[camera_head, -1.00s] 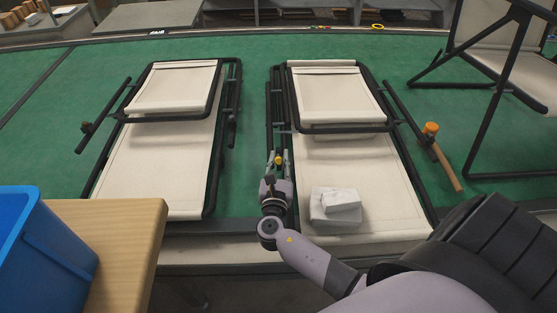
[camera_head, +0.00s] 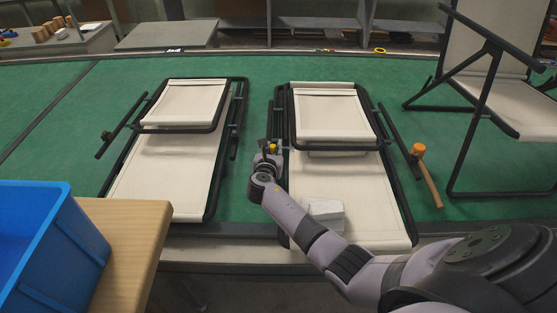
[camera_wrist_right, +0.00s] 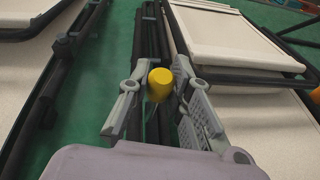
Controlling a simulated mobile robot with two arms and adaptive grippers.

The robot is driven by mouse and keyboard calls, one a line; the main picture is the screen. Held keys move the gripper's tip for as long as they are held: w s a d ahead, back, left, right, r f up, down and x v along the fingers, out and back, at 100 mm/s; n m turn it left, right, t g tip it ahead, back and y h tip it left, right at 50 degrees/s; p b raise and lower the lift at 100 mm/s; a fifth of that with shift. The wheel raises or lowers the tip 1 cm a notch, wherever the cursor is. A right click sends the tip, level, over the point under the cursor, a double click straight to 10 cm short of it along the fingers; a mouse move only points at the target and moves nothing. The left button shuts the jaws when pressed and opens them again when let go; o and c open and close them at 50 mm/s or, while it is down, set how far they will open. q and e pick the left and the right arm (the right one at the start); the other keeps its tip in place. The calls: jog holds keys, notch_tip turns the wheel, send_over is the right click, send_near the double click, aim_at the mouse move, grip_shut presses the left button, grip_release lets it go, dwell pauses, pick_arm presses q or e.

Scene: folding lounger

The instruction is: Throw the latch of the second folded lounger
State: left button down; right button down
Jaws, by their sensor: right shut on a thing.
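Two folded loungers with black frames and cream fabric lie on the green mat. The right-hand lounger (camera_head: 340,185) has a latch with a yellow knob (camera_head: 271,148) at its left side rail. My right gripper (camera_head: 269,153) is at this knob. In the right wrist view the yellow knob (camera_wrist_right: 160,84) sits between the two fingers of my right gripper (camera_wrist_right: 158,92), which is shut on it. The left-hand lounger (camera_head: 170,165) lies apart, to the left. My left gripper is not in view.
A white block (camera_head: 326,214) lies on the right-hand lounger, partly behind my forearm. An unfolded chair (camera_head: 490,95) stands at the right. A blue bin (camera_head: 45,245) and wooden table (camera_head: 135,235) are at the front left.

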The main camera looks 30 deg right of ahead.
jog(key=w+d+g+y+b, duration=0.1)
jog(key=w+d, duration=0.3)
jog(key=w, duration=0.3)
jog(key=shift+d+f, duration=0.15)
jog(key=shift+f, duration=0.25)
jog(key=shift+w+f, duration=0.1)
jog(key=shift+f, duration=0.05)
jog(key=c, duration=1.4)
grip_release()
jog(key=shift+w+f, duration=0.1)
jog(key=shift+f, duration=0.05)
jog(key=shift+c, duration=0.2)
